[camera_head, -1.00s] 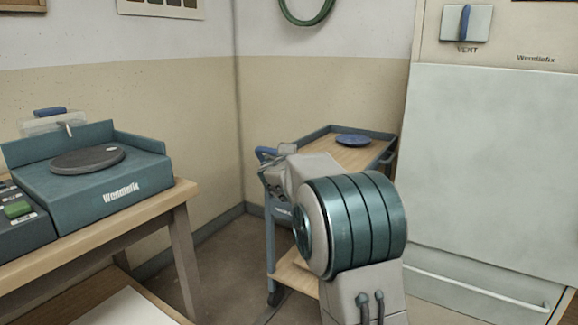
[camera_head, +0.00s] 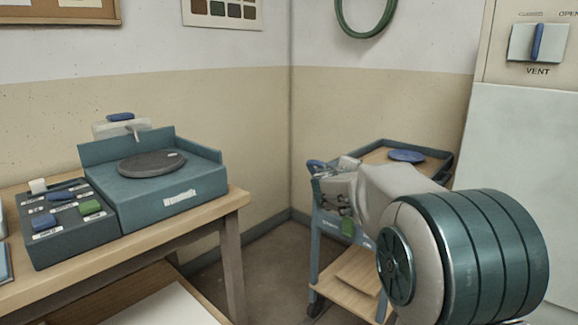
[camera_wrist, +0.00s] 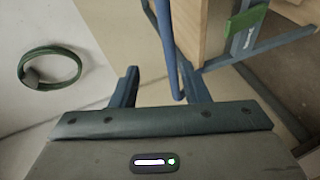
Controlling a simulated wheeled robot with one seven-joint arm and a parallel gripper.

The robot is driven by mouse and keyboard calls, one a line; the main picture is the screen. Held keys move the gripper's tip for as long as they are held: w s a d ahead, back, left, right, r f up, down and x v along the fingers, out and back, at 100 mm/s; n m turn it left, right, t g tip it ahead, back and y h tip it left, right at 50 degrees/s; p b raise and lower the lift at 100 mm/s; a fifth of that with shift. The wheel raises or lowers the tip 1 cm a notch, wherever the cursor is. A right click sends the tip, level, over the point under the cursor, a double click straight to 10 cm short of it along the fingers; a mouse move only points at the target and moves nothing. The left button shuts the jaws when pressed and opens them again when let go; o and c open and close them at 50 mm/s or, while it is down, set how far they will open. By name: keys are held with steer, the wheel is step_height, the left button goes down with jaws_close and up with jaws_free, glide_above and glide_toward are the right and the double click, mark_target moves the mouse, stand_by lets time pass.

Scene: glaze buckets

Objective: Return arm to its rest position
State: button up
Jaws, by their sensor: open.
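My arm (camera_head: 462,255) reaches from the lower right of the head view toward the rolling cart (camera_head: 446,168). My gripper (camera_wrist: 160,90) shows in the wrist view with its two dark blue fingers spread apart and nothing held between them.
A blue dish (camera_head: 407,155) lies on the cart top. At left, a teal wheel unit (camera_head: 165,195) and a dark control box (camera_head: 70,235) stand on a wooden table (camera_head: 215,207). A large pale cabinet (camera_head: 520,140) stands at right. Some floor shows between table and cart.

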steer(key=s+d+r+m+g+p, duration=0.2)
steer(key=s+r+m+g+p, duration=0.15)
steer(key=s+r+p, duration=0.5)
steer(key=s+a+r+m+g+y+p, duration=0.1)
steer(key=s+a+m+g+y+p, duration=0.1)
steer(key=s+p, duration=0.4)
steer(key=s+a+r+m+g+y+p, duration=0.1)
steer(key=s+a+p, duration=0.3)
steer(key=s, duration=1)
steer(key=s+a+r+m+g+y+p, duration=0.1)
steer(key=s+a+m+g+y+p, duration=0.2)
steer(key=s+p, duration=0.5)
steer(key=shift+s+a+m+g+y, duration=0.4)
steer(key=shift+s+y, duration=0.2)
steer(key=shift+s, duration=0.55)
